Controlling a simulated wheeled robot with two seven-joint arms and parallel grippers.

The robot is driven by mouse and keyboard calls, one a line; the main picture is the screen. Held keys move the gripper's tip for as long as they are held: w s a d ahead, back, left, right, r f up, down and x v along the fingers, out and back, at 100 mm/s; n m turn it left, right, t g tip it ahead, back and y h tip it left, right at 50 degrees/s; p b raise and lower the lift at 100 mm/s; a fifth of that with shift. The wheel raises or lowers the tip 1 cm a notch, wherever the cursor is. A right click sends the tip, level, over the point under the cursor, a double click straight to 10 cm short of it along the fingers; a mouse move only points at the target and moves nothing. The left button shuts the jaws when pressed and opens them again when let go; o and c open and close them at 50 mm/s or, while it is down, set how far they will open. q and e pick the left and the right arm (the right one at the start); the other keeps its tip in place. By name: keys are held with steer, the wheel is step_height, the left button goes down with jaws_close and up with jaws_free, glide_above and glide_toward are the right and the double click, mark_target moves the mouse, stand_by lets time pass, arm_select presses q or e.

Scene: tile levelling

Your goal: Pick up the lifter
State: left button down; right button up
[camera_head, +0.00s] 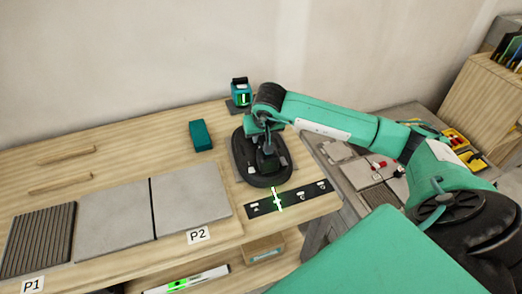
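The lifter appears to be the dark oval object (249,170) on the wooden bench, right of the grey tiles. A raised part of it and small light patches show on top. My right gripper (268,149) points down over the middle of the lifter and touches or nearly touches it. The fingers are small and dark against it, so I cannot tell whether they are closed on its handle. The gripper and wrist hide part of the lifter. My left gripper is not in view.
A teal block (201,135) and a laser device (240,93) stand behind the lifter. A dark marked strip (262,208) lies in front. Grey tiles (112,222) lie left, by label P2 (198,235). A side table (352,172) holds tools at right.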

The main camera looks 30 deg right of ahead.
steer(key=shift+r, duration=0.1)
jaws_close()
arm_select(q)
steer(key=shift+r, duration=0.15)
